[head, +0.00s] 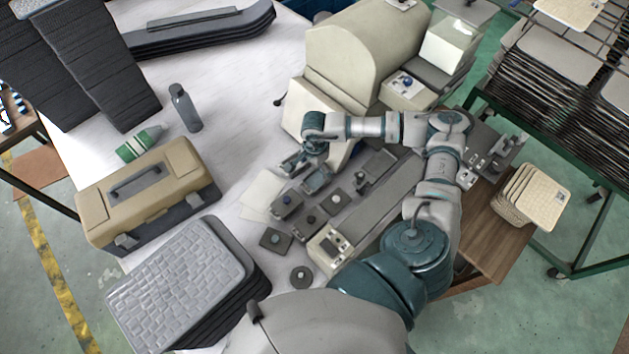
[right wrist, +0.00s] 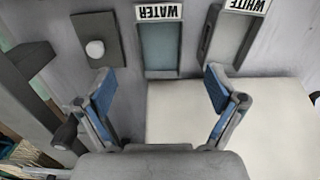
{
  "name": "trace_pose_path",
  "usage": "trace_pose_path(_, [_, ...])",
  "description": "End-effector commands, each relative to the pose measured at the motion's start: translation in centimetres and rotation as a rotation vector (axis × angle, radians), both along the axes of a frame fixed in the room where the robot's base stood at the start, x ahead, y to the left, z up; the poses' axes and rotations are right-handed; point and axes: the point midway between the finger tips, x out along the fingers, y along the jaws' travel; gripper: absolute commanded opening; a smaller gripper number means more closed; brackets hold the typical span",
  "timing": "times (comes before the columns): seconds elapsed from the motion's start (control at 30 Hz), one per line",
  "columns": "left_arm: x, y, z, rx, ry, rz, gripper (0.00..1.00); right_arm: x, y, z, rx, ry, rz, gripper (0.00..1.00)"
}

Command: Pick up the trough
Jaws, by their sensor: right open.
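My right gripper (head: 296,162) is open, over the cluster of small trays and plates beside the cream machine. In the right wrist view the two fingers (right wrist: 160,92) stand wide apart with nothing between them. A shallow rectangular trough with bluish-grey insides, labelled WATER (right wrist: 160,48), lies just beyond the fingertips, apart from them. A similar grey-framed trough labelled WHITE (right wrist: 230,38) lies to its right, partly cut off by the top edge. A small bluish tray (head: 316,180) shows below the gripper in the head view. I cannot tell which trough the task means. My left gripper is not in view.
White sheets (head: 262,194) lie beside the small trays. A plate with a pale knob (right wrist: 96,48) is left of the WATER trough. The cream machine (head: 362,45) stands close behind. A tan toolbox (head: 150,195), a bottle (head: 184,106) and stacked grey panels (head: 180,275) occupy the left.

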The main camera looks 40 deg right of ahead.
Motion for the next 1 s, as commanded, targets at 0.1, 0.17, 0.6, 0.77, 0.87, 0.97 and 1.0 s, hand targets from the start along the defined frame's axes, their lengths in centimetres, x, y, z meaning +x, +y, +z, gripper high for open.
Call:
trace_pose_path(0.1, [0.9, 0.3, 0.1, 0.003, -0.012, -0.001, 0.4, 0.0, -0.1, -1.8, 0.002, 0.0, -0.001, 0.94])
trace_pose_path(0.17, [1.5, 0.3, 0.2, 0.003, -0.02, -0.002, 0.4, -0.1, -0.2, -2.4, 0.002, 0.0, -0.001, 0.94])
trace_pose_path(0.6, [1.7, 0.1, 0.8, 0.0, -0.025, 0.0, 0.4, 0.1, -0.4, -7.6, 0.001, 0.001, -0.001, 0.94])
trace_pose_path(0.77, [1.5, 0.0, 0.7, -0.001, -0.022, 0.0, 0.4, 0.1, -0.4, -8.0, 0.001, -0.002, -0.001, 0.94])
trace_pose_path(0.87, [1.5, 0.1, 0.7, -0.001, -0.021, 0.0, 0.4, 0.1, -0.4, -7.9, 0.001, -0.001, -0.001, 0.94])
trace_pose_path(0.97, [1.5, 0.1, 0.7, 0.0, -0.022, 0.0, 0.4, 0.1, -0.5, -8.0, 0.002, -0.001, -0.002, 0.74])
trace_pose_path(1.0, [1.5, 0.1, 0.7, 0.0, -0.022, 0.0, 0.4, 0.1, -0.5, -8.0, 0.002, -0.001, -0.002, 0.64])
